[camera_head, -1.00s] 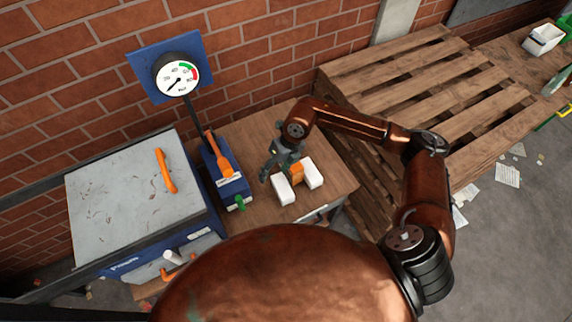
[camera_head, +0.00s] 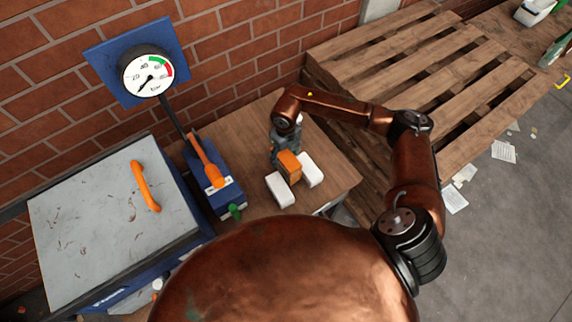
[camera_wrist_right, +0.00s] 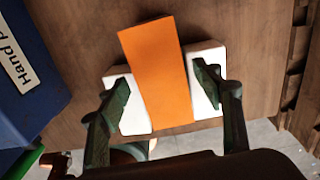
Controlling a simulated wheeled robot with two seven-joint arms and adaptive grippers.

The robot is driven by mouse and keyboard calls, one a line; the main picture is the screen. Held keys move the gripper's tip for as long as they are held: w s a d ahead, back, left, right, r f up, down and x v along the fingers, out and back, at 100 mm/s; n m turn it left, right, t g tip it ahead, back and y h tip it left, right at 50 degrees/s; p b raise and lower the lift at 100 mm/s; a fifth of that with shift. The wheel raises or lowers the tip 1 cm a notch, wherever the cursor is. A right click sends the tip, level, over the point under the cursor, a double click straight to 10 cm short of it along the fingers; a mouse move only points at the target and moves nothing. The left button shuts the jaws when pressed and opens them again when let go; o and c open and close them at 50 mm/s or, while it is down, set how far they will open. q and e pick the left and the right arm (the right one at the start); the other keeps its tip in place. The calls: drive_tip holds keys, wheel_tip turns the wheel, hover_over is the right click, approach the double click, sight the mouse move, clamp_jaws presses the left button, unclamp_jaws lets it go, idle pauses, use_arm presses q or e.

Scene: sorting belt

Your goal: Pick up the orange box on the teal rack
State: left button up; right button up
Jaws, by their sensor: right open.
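The orange box (camera_head: 289,164) stands between two white blocks, one at its left front (camera_head: 279,190) and one at its right (camera_head: 312,170), on the wooden table. My right gripper (camera_head: 285,147) is at the back of the orange box, coming from behind it. In the right wrist view the orange box (camera_wrist_right: 158,75) lies between the two dark green fingers of my open right gripper (camera_wrist_right: 162,80), with a small gap on each side. White blocks show on both sides of it, partly behind the fingers. I cannot make out a teal rack. My left gripper is not in view.
A blue hand pump (camera_head: 213,178) with an orange lever stands left of the blocks, under a pressure gauge (camera_head: 146,71). A grey-lidded blue machine (camera_head: 105,220) is further left. A brick wall is behind. Wooden pallets (camera_head: 410,70) are at the right.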

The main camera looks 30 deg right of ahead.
wheel_tip(320, 180, down, 3)
drive_tip(key=shift+d+r, duration=0.1)
drive_tip(key=shift+f, duration=0.3)
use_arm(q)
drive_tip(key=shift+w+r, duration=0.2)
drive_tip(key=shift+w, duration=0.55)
use_arm(e)
drive_tip(key=c, duration=0.9)
